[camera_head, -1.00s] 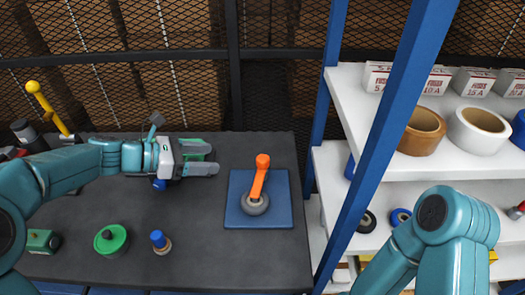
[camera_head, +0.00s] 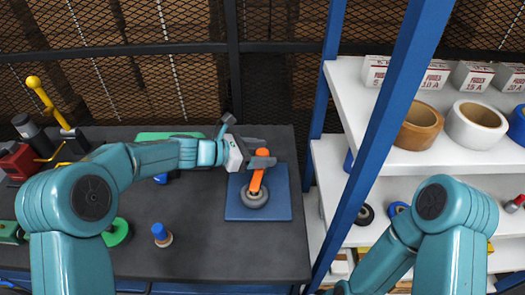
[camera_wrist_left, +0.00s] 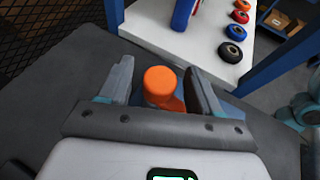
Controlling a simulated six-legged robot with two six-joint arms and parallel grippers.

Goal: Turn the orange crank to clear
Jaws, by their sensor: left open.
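The orange crank (camera_head: 257,182) stands on a grey round hub (camera_head: 254,197) on a blue square plate (camera_head: 270,205), at the right of the dark table. Its arm tilts up and away from the hub to a knob. My left gripper (camera_head: 264,151) is at the knob. In the left wrist view the orange knob (camera_wrist_left: 161,82) lies between the two open fingers of my left gripper (camera_wrist_left: 160,85), with gaps on both sides. The hub is hidden in that view. My right arm shows at the lower right of the head view, but its gripper is out of view.
A green knob (camera_head: 118,232) and a blue-topped peg (camera_head: 161,235) stand on the table, left of the plate. A blue post (camera_head: 385,130) and white shelves (camera_head: 465,153) with tape rolls and fuse boxes stand at the right. A mesh wall closes off the back.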

